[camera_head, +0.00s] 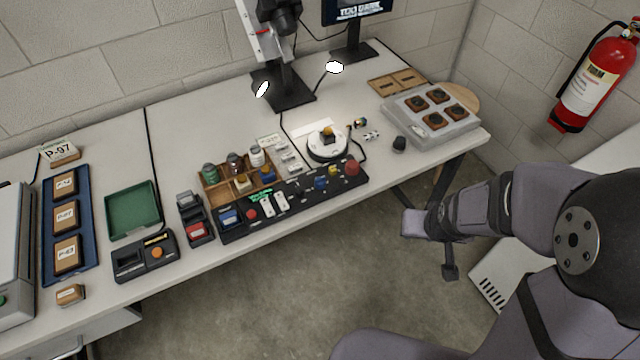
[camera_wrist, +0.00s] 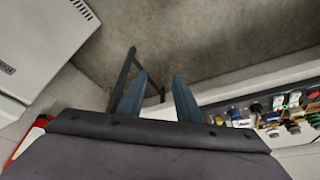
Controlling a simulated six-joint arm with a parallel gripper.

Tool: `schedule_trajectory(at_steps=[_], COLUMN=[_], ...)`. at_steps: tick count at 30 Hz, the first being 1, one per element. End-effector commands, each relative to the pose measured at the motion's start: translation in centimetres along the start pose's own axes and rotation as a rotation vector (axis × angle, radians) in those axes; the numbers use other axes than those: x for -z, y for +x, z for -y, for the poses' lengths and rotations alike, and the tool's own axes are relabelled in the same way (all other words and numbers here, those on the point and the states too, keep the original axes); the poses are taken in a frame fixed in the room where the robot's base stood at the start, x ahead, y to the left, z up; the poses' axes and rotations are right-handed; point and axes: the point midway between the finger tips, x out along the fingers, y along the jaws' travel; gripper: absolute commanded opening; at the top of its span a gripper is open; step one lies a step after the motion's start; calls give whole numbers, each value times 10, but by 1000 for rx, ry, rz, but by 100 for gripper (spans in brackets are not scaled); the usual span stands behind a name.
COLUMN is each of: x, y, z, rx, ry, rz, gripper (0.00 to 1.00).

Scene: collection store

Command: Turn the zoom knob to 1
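A long black control panel (camera_head: 302,202) lies along the table's front edge in the head view. My arm is right of the table, well apart from the panel. The panel's controls also appear blurred at the wrist view's right.
A wooden tray of jars (camera_head: 213,198) stands behind the panel. A round white stage (camera_head: 327,148) is lit by a lamp. A clear case (camera_head: 445,132) sits at the table's right end. A fire extinguisher (camera_head: 595,84) hangs on the wall. Floor before the table is clear.

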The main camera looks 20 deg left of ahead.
Motion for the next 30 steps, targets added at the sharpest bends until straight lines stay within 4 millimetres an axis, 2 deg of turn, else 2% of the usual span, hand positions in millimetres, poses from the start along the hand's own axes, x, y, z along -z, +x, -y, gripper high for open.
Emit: schedule_trajectory(at_steps=[1,3,9,12,16,21,30], x=[8,26,66,79,89,89,73], y=[22,40,82,96,108,114,110], z=[11,26,74,100,133,168,207], rx=[11,27,82,115,163,224,312], ry=[-27,-58,-136,-172,-214,-256,-301], rz=[-50,-139,-393,-519,-680,-861,-1091], gripper=[32,32,32,32,32,32,32])
